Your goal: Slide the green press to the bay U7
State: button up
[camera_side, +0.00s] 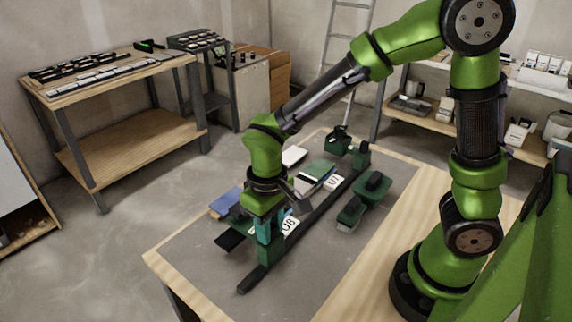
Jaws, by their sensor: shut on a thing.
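My gripper (266,222) points down and is shut on the green press (268,246), whose upper part is between the fingers. The press stands at the near part of a dark rail (312,212) that runs away to the upper right. A white label (289,224), its second character hard to read, lies just right of my gripper. The white U7 label (332,183) lies farther along the rail, apart from the press. My gripper and wrist hide part of the press and the tiles behind it.
A blue tile (226,201), a green tile (319,169) and a pale tile (293,156) lie left of the rail. A dark green device (363,202) lies right of it. Dark green fittings (341,139) stand by its far end. The grey mat (200,258) is bare at front left.

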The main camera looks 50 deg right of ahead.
jog(key=d, duration=3.1)
jog(key=shift+w, duration=0.15)
jog(key=o, duration=0.9)
jog(key=shift+c, duration=0.2)
jog(key=shift+r, duration=0.1)
notch_tip(320, 180, up, 7)
dwell(0.3)
